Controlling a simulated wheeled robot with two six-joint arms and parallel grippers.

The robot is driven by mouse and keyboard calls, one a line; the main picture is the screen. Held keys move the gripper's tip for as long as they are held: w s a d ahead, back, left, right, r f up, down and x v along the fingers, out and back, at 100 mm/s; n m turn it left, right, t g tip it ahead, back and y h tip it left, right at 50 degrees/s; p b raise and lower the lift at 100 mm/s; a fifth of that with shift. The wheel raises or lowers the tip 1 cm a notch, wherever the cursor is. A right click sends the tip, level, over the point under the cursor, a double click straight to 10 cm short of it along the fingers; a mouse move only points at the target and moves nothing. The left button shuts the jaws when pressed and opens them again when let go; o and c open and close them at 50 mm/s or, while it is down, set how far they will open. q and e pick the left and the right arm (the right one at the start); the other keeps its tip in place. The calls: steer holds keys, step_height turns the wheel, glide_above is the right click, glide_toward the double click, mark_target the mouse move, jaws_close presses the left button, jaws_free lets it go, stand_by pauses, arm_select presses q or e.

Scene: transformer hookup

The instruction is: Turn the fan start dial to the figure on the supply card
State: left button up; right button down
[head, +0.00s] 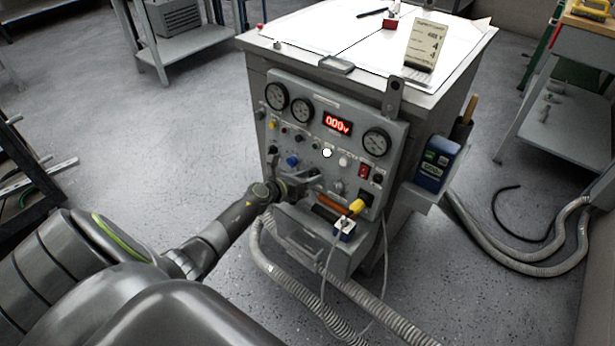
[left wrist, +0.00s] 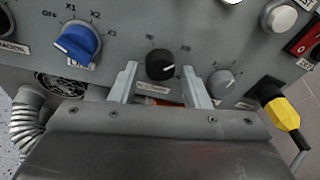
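A black dial (left wrist: 160,65) with a pale pointer line sits on the grey control panel (head: 352,128). Its label is too small to read, so I cannot tell surely that it is the fan start dial. My left gripper (left wrist: 160,88) is open in the left wrist view, one finger on each side of the dial, with no clear grip on it. In the head view the left gripper (head: 310,180) is at the panel's lower part and hides the dial. The supply card (head: 425,45) stands on the cabinet top; its figures are hard to read. My right gripper is out of view.
A blue selector knob (left wrist: 78,42) is left of the dial, a grey knob (left wrist: 222,83) right of it. A yellow plug (head: 356,207) with a cable is at the lower right. A red display (head: 337,123) shows 000v. Hoses (head: 290,285) lie below the panel.

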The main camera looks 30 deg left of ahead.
arm_select(q)
steer(key=shift+o, duration=0.6)
steer(key=shift+r, duration=0.1)
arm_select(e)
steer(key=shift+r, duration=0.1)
arm_select(q)
steer(key=shift+s+a+r, duration=0.1)
steer(key=shift+s+a, duration=0.05)
steer(key=shift+s, duration=0.15)
steer(key=p+v, duration=0.2)
steer(key=v, duration=1.4)
steer(key=shift+s+p, duration=0.35)
steer(key=shift+p, duration=0.05)
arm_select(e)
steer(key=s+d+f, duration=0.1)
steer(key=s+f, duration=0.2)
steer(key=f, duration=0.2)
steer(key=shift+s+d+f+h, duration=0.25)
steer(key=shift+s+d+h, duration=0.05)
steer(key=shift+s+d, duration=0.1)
arm_select(q)
steer(key=shift+r, duration=0.1)
